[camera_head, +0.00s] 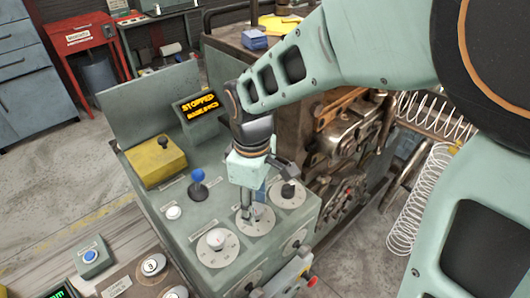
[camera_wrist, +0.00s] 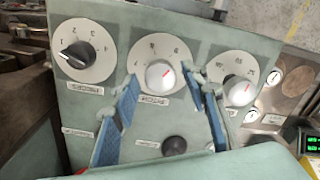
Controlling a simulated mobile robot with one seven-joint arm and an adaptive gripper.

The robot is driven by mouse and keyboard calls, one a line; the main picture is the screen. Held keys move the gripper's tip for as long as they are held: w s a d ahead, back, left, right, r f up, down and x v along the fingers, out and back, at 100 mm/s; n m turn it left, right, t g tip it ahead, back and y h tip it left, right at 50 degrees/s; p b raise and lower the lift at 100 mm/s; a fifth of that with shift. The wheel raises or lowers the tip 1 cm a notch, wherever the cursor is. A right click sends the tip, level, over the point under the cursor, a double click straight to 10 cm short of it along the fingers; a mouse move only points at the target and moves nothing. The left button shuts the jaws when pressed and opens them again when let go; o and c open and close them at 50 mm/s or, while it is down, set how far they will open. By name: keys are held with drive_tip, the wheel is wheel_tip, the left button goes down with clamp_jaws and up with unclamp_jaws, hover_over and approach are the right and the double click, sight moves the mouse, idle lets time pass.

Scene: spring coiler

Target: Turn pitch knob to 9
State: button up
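The pitch knob (camera_wrist: 159,75) is a white knob with a red pointer line, on the middle round dial plate of the panel in the wrist view. Its pointer slants to the upper right; the small numbers are too blurred to read surely. My gripper (camera_wrist: 162,80) is open, with one blue finger on each side of the knob and a gap on both sides. In the head view my gripper (camera_head: 250,211) points down over the middle dial plate (camera_head: 262,226) and mostly hides the knob.
A black-knob dial (camera_wrist: 75,55) and another white-knob dial (camera_wrist: 238,91) flank the pitch dial in the wrist view. A dark round knob (camera_wrist: 174,146) sits below. In the head view, a blue-topped lever (camera_head: 197,176), yellow box (camera_head: 156,162) and lit display (camera_head: 197,107) stand on the console.

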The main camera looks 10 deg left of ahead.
wheel_tip(320, 180, up, 8)
drive_tip(key=shift+f, duration=0.25)
idle(0.5)
drive_tip(key=shift+f, duration=0.1)
